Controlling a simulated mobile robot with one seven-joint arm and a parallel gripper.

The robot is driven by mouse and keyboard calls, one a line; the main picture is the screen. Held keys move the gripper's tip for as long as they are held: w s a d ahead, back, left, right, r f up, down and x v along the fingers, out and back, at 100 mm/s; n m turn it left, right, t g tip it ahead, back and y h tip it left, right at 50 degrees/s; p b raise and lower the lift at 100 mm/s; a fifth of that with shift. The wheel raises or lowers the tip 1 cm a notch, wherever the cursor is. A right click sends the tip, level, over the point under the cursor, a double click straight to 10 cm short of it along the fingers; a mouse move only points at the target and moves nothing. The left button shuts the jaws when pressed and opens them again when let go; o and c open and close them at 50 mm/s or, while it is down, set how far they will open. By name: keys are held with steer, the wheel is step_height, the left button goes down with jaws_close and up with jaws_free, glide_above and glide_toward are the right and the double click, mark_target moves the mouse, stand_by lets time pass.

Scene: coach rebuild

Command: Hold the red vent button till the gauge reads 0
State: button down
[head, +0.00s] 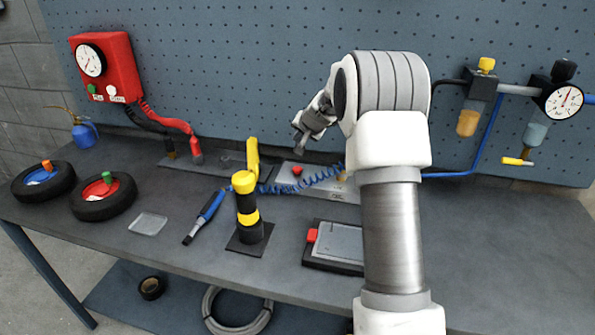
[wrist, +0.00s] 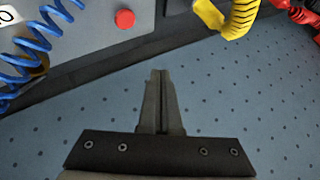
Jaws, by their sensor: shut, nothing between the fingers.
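A red button (head: 297,171) sits on a light grey plate (head: 330,195) on the bench, near the pegboard. It also shows in the wrist view (wrist: 124,19), up and to the left of the fingertips. My gripper (head: 299,146) is shut and empty. It is apart from the button and appears above it in the head view. A round white gauge (head: 564,102) is on the air unit at the right. Another round gauge (head: 91,60) is on the red box at the left. Their readings are too small to tell.
A coiled blue hose (head: 312,181) crosses the plate beside the button. A yellow coiled part (head: 252,158) and a black-and-yellow post (head: 247,208) stand left of it. A dark box with a red tab (head: 312,235) lies in front. The pegboard (head: 250,70) rises close behind.

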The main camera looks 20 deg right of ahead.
mark_target(298, 171)
step_height(298, 171, down, 8)
steer(key=b, duration=0.5)
steer(key=shift+r+b, duration=0.15)
steer(key=shift+b, duration=0.25)
stand_by(1.4)
steer(key=shift+f+b, duration=0.4)
steer(key=shift+b, duration=0.1)
steer(key=shift+f+b, duration=0.6)
stand_by(1.4)
steer(key=shift+r, duration=0.15)
stand_by(2.0)
steer(key=shift+r+p, duration=0.65)
steer(key=shift+r, duration=0.2)
